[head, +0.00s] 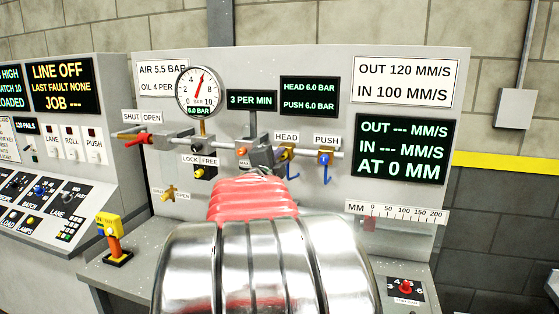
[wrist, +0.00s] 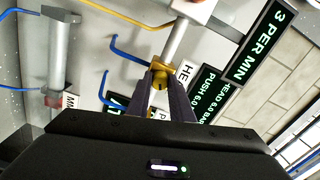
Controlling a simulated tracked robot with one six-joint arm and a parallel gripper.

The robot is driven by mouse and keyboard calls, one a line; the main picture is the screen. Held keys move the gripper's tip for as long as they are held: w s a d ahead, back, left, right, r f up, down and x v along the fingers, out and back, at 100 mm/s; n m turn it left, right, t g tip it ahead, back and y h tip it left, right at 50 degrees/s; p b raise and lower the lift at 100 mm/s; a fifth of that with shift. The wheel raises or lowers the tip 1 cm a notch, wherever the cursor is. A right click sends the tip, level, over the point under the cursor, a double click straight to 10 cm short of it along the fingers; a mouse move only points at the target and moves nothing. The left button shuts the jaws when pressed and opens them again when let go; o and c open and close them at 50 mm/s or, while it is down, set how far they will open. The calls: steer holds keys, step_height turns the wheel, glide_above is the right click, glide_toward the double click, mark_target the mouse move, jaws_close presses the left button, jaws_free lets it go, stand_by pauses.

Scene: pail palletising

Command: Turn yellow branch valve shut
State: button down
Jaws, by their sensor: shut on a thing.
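A yellow valve (head: 286,153) sits on the grey pipe under the HEAD label, with a blue hose below it. It also shows in the wrist view (wrist: 160,74), between my fingertips. My gripper (wrist: 164,85) is shut on this yellow valve. In the head view my arm hides most of the gripper. Beside it, under the PUSH label, is a blue valve (head: 325,157).
A red-handled valve (head: 136,139) sits at the pipe's left end. A round gauge (head: 200,91) stands above the pipe. A red knob (head: 405,286) is at lower right.

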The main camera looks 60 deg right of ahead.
steer(key=shift+s+d+f+m, duration=0.1)
steer(key=shift+s+m, duration=0.1)
steer(key=shift+m, duration=1.5)
steer(key=c, duration=1.6)
jaws_free()
steer(key=shift+o, duration=0.2)
steer(key=shift+w, duration=0.1)
steer(key=shift+a, duration=0.2)
steer(key=shift+a, duration=0.6)
steer(key=s+a, duration=0.2)
steer(key=a, duration=1)
steer(key=shift+f, duration=0.1)
